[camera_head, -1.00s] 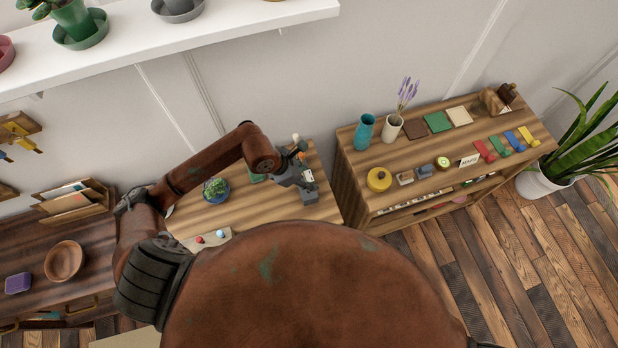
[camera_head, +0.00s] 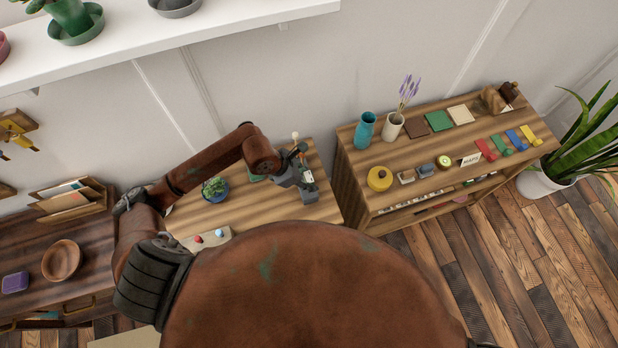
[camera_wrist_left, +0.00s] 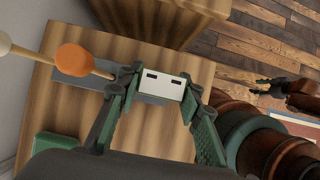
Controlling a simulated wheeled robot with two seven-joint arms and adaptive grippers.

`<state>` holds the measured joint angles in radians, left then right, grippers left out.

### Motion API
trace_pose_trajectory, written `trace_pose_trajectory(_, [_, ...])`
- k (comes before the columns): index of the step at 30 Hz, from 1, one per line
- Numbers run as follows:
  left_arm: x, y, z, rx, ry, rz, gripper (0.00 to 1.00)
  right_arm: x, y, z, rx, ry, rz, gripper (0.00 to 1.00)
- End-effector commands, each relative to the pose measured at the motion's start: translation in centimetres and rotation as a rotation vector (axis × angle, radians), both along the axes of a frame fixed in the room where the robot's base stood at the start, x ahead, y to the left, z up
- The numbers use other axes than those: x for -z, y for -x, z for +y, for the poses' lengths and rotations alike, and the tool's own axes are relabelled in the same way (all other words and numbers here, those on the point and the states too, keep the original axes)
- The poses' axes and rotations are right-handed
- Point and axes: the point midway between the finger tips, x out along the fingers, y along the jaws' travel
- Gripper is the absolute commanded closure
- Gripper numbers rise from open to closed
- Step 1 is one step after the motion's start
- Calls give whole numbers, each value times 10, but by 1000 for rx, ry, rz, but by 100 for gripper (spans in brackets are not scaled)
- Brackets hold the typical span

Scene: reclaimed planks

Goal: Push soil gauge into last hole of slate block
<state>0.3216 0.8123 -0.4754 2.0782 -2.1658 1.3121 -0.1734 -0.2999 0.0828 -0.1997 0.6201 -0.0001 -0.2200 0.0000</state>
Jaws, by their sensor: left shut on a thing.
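The soil gauge (camera_wrist_left: 163,85) has a white head with two dark slots. My left gripper (camera_wrist_left: 160,88) is shut on it, one finger on each side. In the head view my left gripper (camera_head: 303,174) is over the far table. The slate block (camera_wrist_left: 78,74) is a long grey bar beneath the gauge; its near end (camera_head: 310,196) shows below the gripper in the head view. An orange-tipped stick (camera_wrist_left: 75,58) and a cream-tipped stick show beside the gauge. The gauge's lower end is hidden, so I cannot tell how it sits in its hole. My right gripper (camera_wrist_left: 270,86) shows small and dark.
A blue pot with a plant (camera_head: 215,189) and a panel with red and blue knobs (camera_head: 207,240) share the table (camera_head: 255,210). A shelf unit (camera_head: 415,160) with vases and blocks stands to the right, across a gap. A white wall shelf (camera_head: 230,18) is above left.

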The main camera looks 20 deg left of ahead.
Motion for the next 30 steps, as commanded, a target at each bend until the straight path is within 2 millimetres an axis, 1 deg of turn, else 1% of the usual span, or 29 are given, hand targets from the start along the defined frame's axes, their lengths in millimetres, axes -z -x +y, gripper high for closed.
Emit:
trace_pose_trajectory(14, [12,0,0,0,0,0,94,11,2,6,2,-6,4,60])
trace_pose_trajectory(30, [25,0,0,0,0,0,94,21,5,5,1,-5,8,60])
